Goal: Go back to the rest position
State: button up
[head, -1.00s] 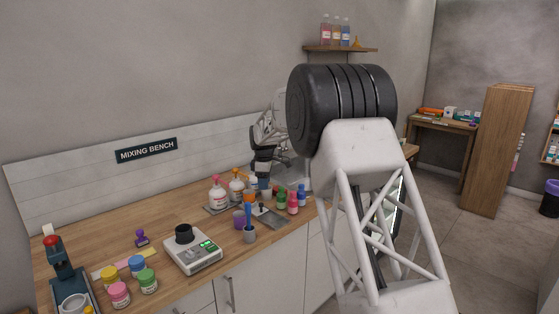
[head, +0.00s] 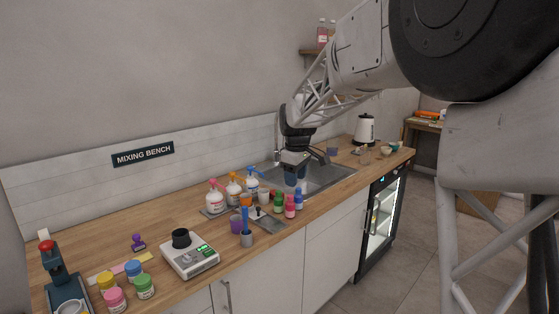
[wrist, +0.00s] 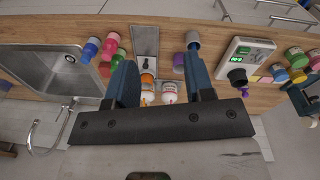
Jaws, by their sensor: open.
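My gripper (head: 296,172) is in the head view, pointing down above the near-left part of the sink, behind the small bottles. In the wrist view my gripper (wrist: 160,68) shows two dark blue fingers spread apart with nothing held between them. Between and beyond the fingers lie pump bottles (wrist: 168,92) and a small metal tray (wrist: 145,42), apparently below the fingers. My arm runs from the gripper up to the right, and its large black joint fills the upper right of the head view.
The wooden mixing bench (head: 130,225) runs along the wall. Pink, green and blue bottles (head: 289,207) stand near the sink (head: 335,178). A white scale (head: 190,256), colored jars (head: 134,270) and a blue press (head: 57,270) are at left. A white kettle (head: 366,130) stands at the far end.

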jog(key=s+d+r+m, duration=0.1)
jog(key=s+d+m, duration=0.15)
jog(key=s, duration=0.35)
jog(key=s+d+r+m, duration=0.1)
jog(key=s+d+r, duration=0.15)
jog(key=s, duration=0.35)
jog(key=s+d+f+m, duration=0.2)
jog(key=s+d, duration=0.1)
jog(key=s, duration=0.9)
jog(key=s+d+f+m+t, duration=0.1)
jog(key=s+d+f+m, duration=0.1)
jog(key=s, duration=1)
jog(key=s+d+f+m, duration=0.3)
jog(key=s+f+m, duration=0.1)
jog(key=s, duration=0.8)
jog(key=shift+s+d+f+t, duration=0.25)
jog(key=shift+s+d+t, duration=0.05)
